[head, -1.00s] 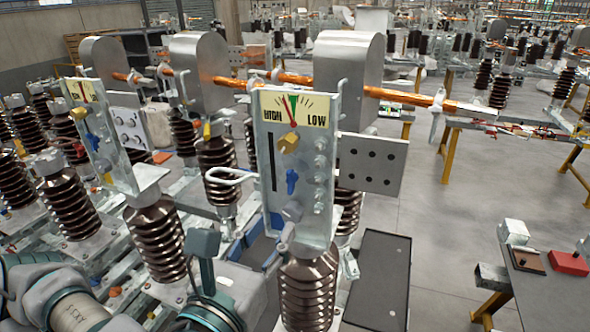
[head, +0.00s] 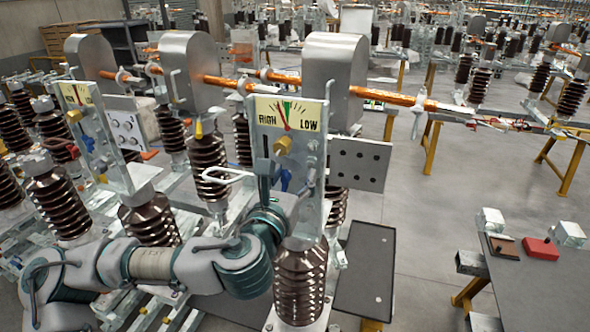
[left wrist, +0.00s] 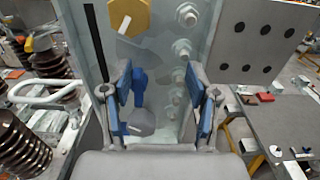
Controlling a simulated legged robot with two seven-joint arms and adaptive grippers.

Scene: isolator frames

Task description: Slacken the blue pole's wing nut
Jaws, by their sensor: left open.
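The blue wing nut (head: 286,180) is on the front of the nearest upright metal plate (head: 312,205), under a yellow hex knob (head: 283,145) and a HIGH–LOW dial (head: 288,115). In the left wrist view the wing nut (left wrist: 139,84) points roughly upright, with a grey round knob (left wrist: 139,121) below it. My left gripper (head: 285,172) is in front of this plate. Its blue-padded fingers (left wrist: 163,95) are open on either side of the wing nut, which is closer to the left finger. I cannot tell whether they touch it. My right gripper is not in view.
A similar plate with another dial (head: 80,95) and blue wing nut (head: 88,143) stands at left. A brown ribbed insulator (head: 300,280) is below the near plate. A perforated grey plate (head: 358,163) juts out at right. Open floor (head: 425,240) lies further right.

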